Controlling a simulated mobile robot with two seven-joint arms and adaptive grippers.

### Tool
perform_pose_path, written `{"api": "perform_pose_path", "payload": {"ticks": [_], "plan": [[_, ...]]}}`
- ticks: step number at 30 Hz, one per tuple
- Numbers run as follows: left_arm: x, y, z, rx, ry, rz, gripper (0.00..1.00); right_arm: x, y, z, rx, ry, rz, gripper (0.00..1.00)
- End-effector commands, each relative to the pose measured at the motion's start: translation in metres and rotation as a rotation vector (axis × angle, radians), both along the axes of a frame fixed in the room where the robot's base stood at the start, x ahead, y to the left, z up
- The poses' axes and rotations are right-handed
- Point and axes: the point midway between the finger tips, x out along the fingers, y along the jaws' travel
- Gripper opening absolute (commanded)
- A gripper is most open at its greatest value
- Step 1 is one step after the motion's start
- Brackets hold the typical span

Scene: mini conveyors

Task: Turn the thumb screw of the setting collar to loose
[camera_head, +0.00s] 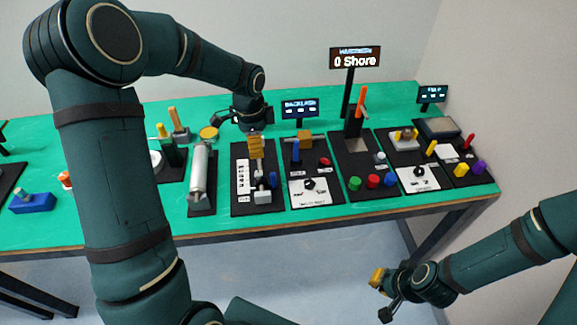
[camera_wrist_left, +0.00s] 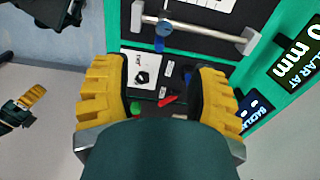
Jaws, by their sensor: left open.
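The setting collar (camera_wrist_left: 165,28) is a small blue-grey ring on a metal rod (camera_wrist_left: 205,31) in the left wrist view. A blue thumb screw (camera_wrist_left: 159,44) sticks out from it. The rod is held by end blocks on a black panel (camera_head: 238,206), seen in the head view near the table's front. My left gripper (camera_head: 256,146) hangs over this panel and hides part of it. Its yellow fingers (camera_wrist_left: 163,75) are spread wide and empty, with the collar beyond them. My right gripper (camera_head: 379,280) is off the table's front; its jaw opening is unclear.
A dial panel (camera_head: 310,191) with a black knob stands right of the collar panel. Farther right are coloured buttons (camera_head: 372,181) and a tall post with a display (camera_head: 355,58). Another display (camera_wrist_left: 298,50) shows in the wrist view.

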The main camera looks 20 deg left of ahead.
Motion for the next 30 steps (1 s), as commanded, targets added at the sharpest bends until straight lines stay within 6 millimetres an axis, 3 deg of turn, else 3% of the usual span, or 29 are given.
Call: {"api": "perform_pose_path", "payload": {"ticks": [3,7,21,30], "plan": [[0.000,0.010,0.009,0.020,0.009,-0.021,0.58,0.000,0.000,0.001,0.001,-0.001,0.001,0.00],[-0.001,0.011,-0.002,0.023,0.013,-0.026,0.58,0.000,0.000,0.000,0.001,-0.001,0.001,0.00],[-0.001,0.010,-0.090,0.021,0.014,-0.023,0.58,0.000,0.001,-0.009,-0.001,0.000,0.000,0.00],[0.000,0.009,-0.124,0.021,0.010,-0.023,0.58,0.000,0.001,-0.012,-0.002,0.000,0.000,0.00]]}}
